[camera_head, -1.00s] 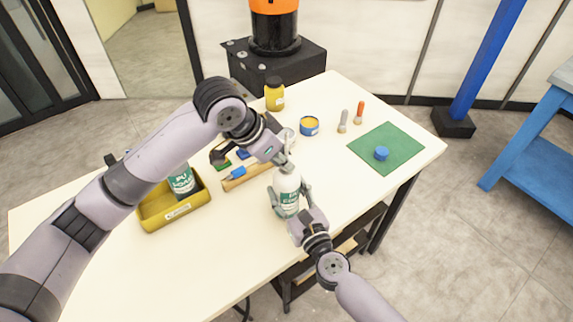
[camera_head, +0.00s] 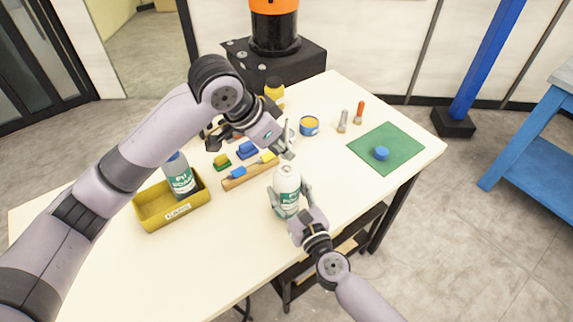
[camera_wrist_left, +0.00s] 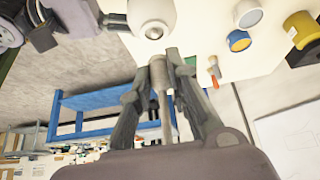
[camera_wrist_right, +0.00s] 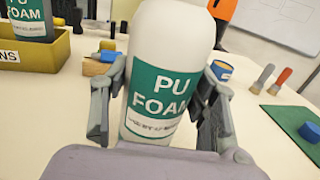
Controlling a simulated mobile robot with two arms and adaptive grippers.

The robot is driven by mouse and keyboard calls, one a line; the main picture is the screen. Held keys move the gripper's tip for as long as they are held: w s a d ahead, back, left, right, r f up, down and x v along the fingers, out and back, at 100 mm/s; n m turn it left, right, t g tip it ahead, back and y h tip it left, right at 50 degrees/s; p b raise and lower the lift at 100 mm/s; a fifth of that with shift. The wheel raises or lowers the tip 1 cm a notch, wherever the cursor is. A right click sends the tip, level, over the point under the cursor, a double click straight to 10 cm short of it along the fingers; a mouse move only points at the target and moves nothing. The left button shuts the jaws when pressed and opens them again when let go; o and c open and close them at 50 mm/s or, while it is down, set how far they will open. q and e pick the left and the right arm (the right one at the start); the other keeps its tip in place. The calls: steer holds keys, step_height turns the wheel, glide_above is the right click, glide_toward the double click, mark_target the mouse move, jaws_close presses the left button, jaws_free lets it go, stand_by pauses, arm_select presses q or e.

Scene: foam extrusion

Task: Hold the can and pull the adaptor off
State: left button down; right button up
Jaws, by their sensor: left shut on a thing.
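The can (camera_head: 288,184) is white with a green PU FOAM label and stands upright near the table's front edge. My right gripper (camera_head: 291,196) has its fingers on both sides of the can, and the right wrist view shows them against the can (camera_wrist_right: 160,85). My left gripper (camera_head: 288,148) is just above the can's top. In the left wrist view its fingers are shut on the adaptor (camera_wrist_left: 160,76), a thin grey tube. The can's bare domed top with a small nozzle (camera_wrist_left: 152,28) shows there, apart from the adaptor.
A yellow bin (camera_head: 172,211) at the left holds another PU foam can (camera_head: 181,178). Behind the held can are a wooden block (camera_head: 249,174) with coloured pieces, a blue tape-like roll (camera_head: 309,126) and a yellow jar (camera_head: 274,90). A green mat (camera_head: 386,142) with a blue cap (camera_head: 381,153) lies at right.

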steer(key=o, duration=0.5)
steer(key=shift+c, duration=0.2)
